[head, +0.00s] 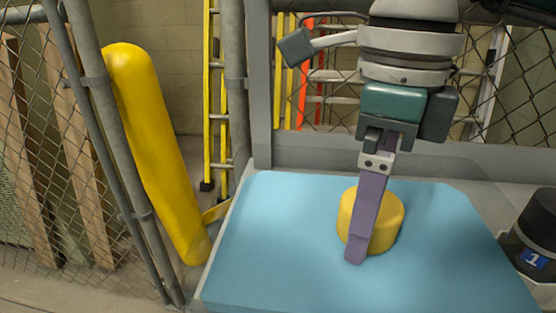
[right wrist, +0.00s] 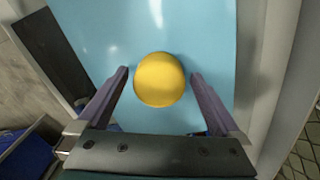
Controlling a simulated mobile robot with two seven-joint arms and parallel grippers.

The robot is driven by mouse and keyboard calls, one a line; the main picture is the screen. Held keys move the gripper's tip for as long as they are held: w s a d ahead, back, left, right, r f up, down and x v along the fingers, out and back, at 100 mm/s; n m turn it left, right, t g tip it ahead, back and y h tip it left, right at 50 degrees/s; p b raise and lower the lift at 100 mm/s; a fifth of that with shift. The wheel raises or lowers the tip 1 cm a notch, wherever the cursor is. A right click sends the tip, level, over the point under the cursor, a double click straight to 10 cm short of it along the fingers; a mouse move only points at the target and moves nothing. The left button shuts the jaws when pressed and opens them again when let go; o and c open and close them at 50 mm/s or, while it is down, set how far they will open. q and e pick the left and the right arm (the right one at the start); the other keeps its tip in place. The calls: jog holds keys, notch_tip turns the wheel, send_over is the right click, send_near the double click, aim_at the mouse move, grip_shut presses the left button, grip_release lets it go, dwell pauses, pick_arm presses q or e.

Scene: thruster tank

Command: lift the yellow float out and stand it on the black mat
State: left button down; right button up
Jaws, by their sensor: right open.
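The yellow float (head: 390,221) is a short round cylinder in the blue water (head: 275,235) of the tank. My right gripper (head: 357,258) is over it from above, one purple finger passing in front of it in the head view and hiding part of it. In the right wrist view the float (right wrist: 159,79) shows between the two spread fingertips (right wrist: 160,74), with a gap on each side. That gripper is open and holds nothing. A dark flat rectangle (right wrist: 55,60) at the upper left of that view may be the black mat. My left gripper is not in view.
A black cylinder with a blue "1" label (head: 534,258) stands at the right edge. The tank's grey rim (head: 310,155) runs behind the water. A yellow bollard (head: 155,145), a yellow ladder (head: 207,95) and chain-link fencing stand beyond. The water left of the float is clear.

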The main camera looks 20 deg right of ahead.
jog(key=shift+f, duration=0.1)
jog(key=shift+c, duration=0.2)
jog(key=c, duration=1.4)
jog(key=shift+o, duration=0.2)
notch_tip(320, 180, up, 19)
jog(key=p, duration=1.4)
jog(key=shift+r, duration=0.2)
notch_tip(320, 180, up, 11)
jog(key=p, duration=0.7)
jog(key=shift+f, duration=0.15)
jog(key=shift+f, duration=0.1)
